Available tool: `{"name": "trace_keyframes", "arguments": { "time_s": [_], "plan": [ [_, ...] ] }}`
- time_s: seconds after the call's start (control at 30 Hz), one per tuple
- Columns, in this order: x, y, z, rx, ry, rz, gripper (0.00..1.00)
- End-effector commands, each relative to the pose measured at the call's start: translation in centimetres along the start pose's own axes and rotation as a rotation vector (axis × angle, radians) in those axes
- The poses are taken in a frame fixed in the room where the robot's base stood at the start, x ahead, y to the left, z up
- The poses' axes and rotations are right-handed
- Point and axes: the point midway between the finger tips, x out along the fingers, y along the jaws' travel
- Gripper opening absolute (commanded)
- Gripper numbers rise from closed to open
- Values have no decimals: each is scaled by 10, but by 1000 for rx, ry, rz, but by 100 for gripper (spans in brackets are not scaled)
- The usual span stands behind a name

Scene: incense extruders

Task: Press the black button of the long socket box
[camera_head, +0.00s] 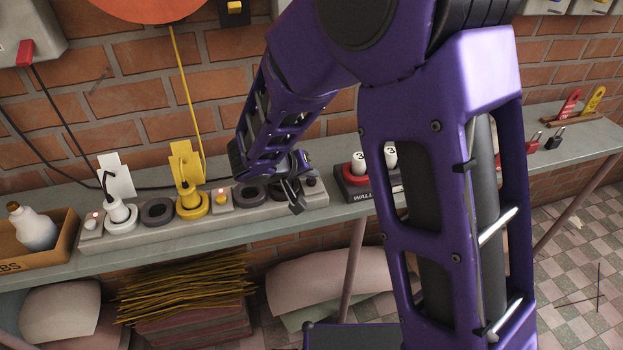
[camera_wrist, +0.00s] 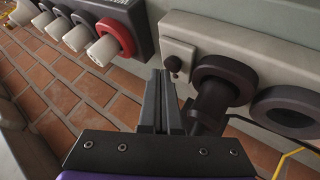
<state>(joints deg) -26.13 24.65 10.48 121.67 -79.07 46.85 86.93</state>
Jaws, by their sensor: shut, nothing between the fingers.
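The long socket box (camera_head: 145,236) is a pale grey strip on the shelf, with several round sockets and small button plates. A small black button (camera_wrist: 173,65) sits on a square plate at one end of it; in the head view the dark button (camera_head: 311,183) is at the right end. My gripper (camera_wrist: 161,75) is shut and empty, its fingertips close to the button in the wrist view; I cannot tell whether they touch it. In the head view my gripper (camera_head: 297,203) is over the box's right part. A black plug (camera_wrist: 213,98) sits in the socket beside the button.
A white plug (camera_head: 121,213) and yellow plug (camera_head: 190,203) stand in the box, near red-lit and yellow buttons. A cardboard tray (camera_head: 60,250) with a white bottle is left. Brick wall stands behind.

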Motion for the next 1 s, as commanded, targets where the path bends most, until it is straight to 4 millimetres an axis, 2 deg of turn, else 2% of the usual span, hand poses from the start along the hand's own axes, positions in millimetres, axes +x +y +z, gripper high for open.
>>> {"name": "trace_keyframes", "arguments": {
  "time_s": [1.0],
  "plan": [
    [7,-4,5,0,-1,0,0]
  ]
}}
